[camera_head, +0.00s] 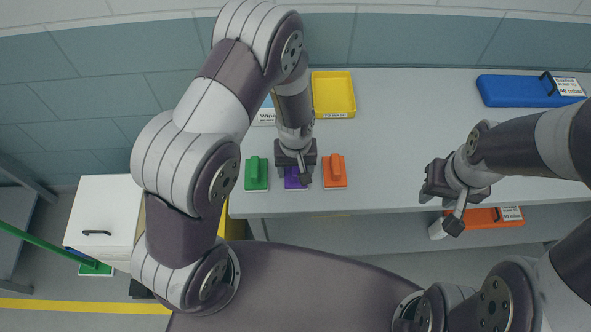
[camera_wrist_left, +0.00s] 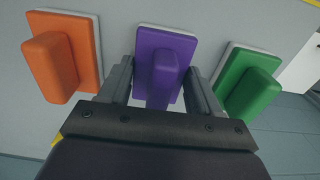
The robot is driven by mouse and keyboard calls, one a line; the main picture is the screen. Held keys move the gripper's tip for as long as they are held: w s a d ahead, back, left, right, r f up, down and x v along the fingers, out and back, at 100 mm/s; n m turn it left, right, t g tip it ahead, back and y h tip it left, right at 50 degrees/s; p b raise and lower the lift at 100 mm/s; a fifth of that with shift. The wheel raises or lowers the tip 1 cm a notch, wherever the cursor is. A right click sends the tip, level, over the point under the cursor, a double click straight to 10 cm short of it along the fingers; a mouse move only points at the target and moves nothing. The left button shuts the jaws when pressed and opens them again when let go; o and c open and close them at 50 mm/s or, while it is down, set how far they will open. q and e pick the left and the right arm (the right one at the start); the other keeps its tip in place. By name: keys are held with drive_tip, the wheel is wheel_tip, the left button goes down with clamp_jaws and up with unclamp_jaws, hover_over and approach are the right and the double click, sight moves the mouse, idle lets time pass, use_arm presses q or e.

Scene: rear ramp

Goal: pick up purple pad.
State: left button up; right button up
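The purple pad (camera_wrist_left: 165,58) has a raised handle block on a flat base with a pale underside. It lies on the grey worktop between the orange and green pads. In the head view the purple pad (camera_head: 293,182) is mostly hidden under my left gripper (camera_head: 296,172). In the left wrist view my left gripper (camera_wrist_left: 162,85) has one finger on each side of the purple handle. Gaps show between the fingers and the handle, so it is open around it. My right gripper (camera_head: 440,190) is over the worktop's front edge at right, away from the pads; its finger opening is unclear.
An orange pad (camera_head: 334,171) and a green pad (camera_head: 256,173) stand close on either side. A yellow tray (camera_head: 333,92) lies behind and a blue tray (camera_head: 520,91) at the back right. An orange tray (camera_head: 482,220) sits below the worktop. The worktop's middle (camera_head: 410,120) is clear.

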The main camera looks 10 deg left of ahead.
use_arm(q)
drive_tip(key=shift+c, duration=1.1)
drive_tip(key=shift+w+r, duration=0.1)
drive_tip(key=shift+r, duration=0.15)
drive_tip(key=r, duration=0.1)
drive_tip(key=r+b, duration=0.1)
drive_tip(key=r, duration=0.1)
drive_tip(key=shift+s+r, duration=0.25)
drive_tip(key=shift+r, duration=0.15)
drive_tip(key=s+d+r+b, duration=0.1)
drive_tip(key=s+d+r, duration=0.2)
drive_tip(key=s+r, duration=0.3)
drive_tip(key=s, duration=0.5)
drive_tip(key=shift+r+b, duration=0.4)
